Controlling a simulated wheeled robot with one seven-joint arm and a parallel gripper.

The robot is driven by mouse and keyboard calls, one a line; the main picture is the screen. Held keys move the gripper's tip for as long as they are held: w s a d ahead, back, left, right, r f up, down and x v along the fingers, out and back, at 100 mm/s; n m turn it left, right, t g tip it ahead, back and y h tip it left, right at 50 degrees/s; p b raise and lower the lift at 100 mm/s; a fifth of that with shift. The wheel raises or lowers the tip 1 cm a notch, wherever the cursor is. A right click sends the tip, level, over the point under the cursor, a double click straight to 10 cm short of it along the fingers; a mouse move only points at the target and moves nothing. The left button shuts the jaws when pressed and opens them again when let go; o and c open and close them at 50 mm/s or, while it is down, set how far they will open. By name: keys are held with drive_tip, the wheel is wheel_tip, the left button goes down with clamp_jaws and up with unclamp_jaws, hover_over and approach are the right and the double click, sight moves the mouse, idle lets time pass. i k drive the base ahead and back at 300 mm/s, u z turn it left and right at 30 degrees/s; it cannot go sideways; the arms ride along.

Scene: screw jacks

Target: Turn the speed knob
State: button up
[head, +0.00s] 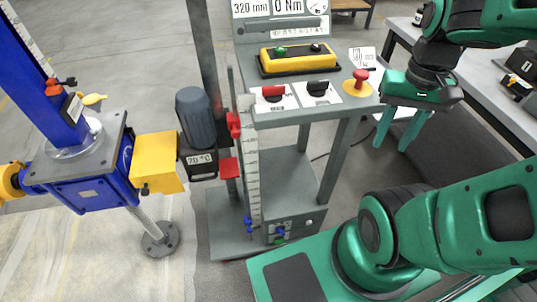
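The control panel (338,98) is a grey stand top in the middle of the head view. On its front edge are a red rotary knob (272,92) and a black rotary knob (318,88), each on a white plate. Their labels are too small to read, so I cannot tell which one is the speed knob. My gripper (393,146) points down to the right of the panel, apart from it. Its two green fingers are spread, with nothing visible between them.
A red mushroom button (360,77) on a yellow disc sits at the panel's right corner. Behind the knobs is a yellow button box (297,58). A blue screw jack (85,180) and a grey motor (198,116) stand left. A grey table (490,90) is at right.

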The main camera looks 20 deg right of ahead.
sight(317, 89)
drive_tip(key=k, duration=1.3)
drive_tip(key=u, duration=0.3)
drive_tip(key=i, duration=0.65)
